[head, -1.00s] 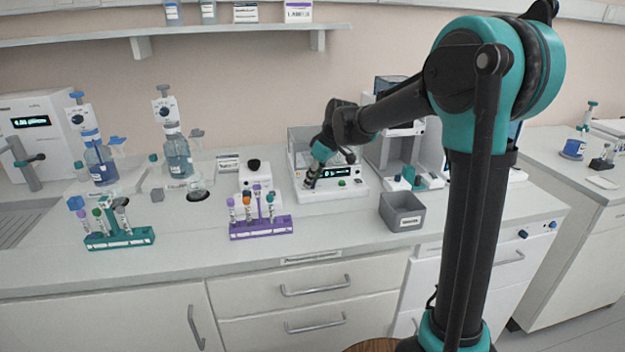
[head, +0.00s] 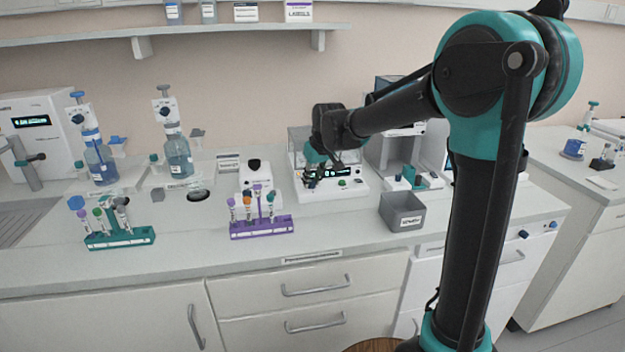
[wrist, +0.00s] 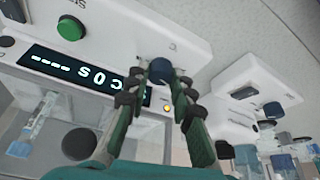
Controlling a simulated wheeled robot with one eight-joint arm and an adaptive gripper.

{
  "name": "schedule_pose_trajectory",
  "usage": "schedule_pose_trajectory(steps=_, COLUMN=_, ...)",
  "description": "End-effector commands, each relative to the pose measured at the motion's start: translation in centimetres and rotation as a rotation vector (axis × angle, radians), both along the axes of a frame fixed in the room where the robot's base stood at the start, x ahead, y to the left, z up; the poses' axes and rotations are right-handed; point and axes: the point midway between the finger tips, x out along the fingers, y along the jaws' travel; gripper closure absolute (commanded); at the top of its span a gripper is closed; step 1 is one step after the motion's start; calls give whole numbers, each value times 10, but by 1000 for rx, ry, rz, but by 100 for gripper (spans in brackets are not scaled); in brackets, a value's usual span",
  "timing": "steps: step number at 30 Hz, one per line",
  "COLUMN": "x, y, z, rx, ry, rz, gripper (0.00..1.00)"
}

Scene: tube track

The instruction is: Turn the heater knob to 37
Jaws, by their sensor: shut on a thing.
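The heater (head: 352,191) is a white unit at the back middle of the bench with a lit display (head: 347,173) and a green button (head: 342,183). In the wrist view its dark blue knob (wrist: 160,70) sits on the panel beside the display (wrist: 75,72). The display's text is upside down, partly covered by a finger, and I cannot read the value surely. My gripper (wrist: 163,82) is shut on the knob, one finger on each side. In the head view my gripper (head: 311,180) is at the heater's front left and hides the knob.
A grey bin (head: 402,213) stands right of the heater. A white device (head: 252,178) and a purple tube rack (head: 262,228) stand to its left, with a teal tube rack (head: 120,239) farther left. The bench front is clear.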

Motion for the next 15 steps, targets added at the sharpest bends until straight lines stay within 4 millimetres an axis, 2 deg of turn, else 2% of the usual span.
schedule_pose_trajectory(steps=15, x=-1, y=3, z=0, rx=-1, ry=-1, rz=-410, gripper=100)
